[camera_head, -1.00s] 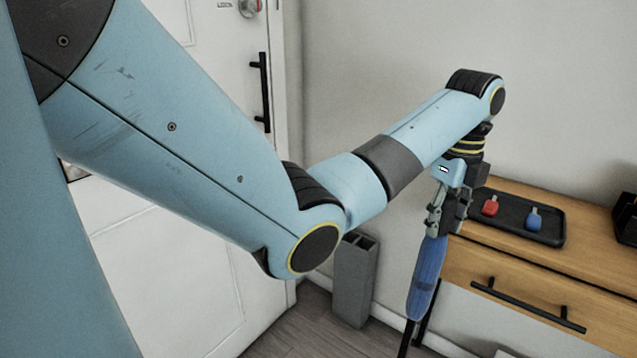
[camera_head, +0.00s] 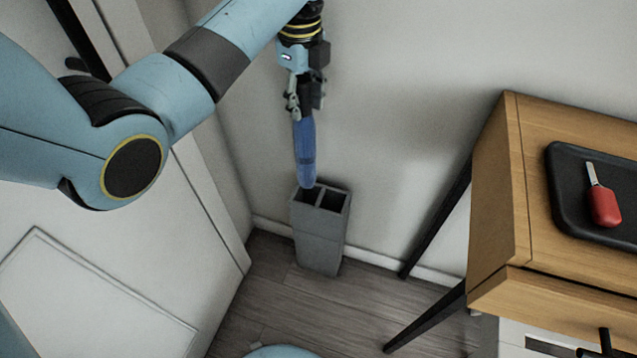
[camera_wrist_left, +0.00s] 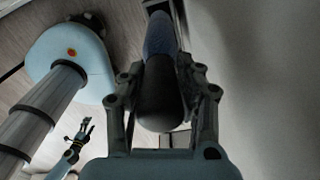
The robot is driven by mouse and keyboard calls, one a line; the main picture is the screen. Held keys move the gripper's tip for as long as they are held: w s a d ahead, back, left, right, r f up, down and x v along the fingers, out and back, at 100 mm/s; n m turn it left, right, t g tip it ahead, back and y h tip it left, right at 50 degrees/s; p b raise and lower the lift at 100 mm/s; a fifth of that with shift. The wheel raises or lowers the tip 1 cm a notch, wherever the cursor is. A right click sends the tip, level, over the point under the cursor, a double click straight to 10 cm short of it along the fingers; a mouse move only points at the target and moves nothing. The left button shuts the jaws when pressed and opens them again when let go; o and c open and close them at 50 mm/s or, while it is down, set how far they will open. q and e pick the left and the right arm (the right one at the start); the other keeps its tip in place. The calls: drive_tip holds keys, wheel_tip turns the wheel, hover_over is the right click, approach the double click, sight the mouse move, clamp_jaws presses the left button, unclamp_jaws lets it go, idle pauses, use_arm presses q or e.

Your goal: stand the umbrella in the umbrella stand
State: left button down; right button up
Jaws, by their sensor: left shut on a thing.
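The blue umbrella (camera_head: 305,150) hangs upright below my left gripper (camera_head: 304,108), which is shut on its dark handle end. In the left wrist view the umbrella (camera_wrist_left: 161,38) points away from the jaws of the left gripper (camera_wrist_left: 163,105). The grey umbrella stand (camera_head: 320,247) is a tall box on the floor with two openings side by side. The umbrella's lower part overlaps the stand's left opening in the head view. Whether its tip is inside or in front of the stand cannot be told. My right gripper (camera_wrist_left: 82,130) shows small at the lower left of the wrist view, its jaw state unclear.
A wooden console (camera_head: 490,215) with dark slanted legs stands to the right. On it lies a black tray (camera_head: 562,200) with a red-headed key (camera_head: 605,207). A white door (camera_head: 110,265) is at the left. Wooden floor is clear in front of the stand.

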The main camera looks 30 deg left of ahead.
sight(304, 137)
use_arm(q)
wheel_tip(304, 137, down, 9)
drive_tip(key=b, duration=0.3)
drive_tip(key=shift+s, duration=0.15)
wheel_tip(304, 137, down, 4)
drive_tip(key=shift+r+b, duration=0.1)
drive_tip(key=shift+b, duration=0.55)
drive_tip(key=shift+f, duration=0.65)
drive_tip(key=shift+f+b, duration=0.25)
drive_tip(key=shift+b, duration=0.1)
wheel_tip(304, 137, down, 4)
drive_tip(key=shift+r+b, duration=0.25)
drive_tip(key=shift+b, duration=0.5)
drive_tip(key=shift+r, duration=0.1)
drive_tip(key=c, duration=0.9)
unclamp_jaws()
use_arm(e)
drive_tip(key=s+d+f, duration=0.1)
drive_tip(key=s+f, duration=0.3)
drive_tip(key=f, duration=0.2)
drive_tip(key=shift+f+g, duration=0.3)
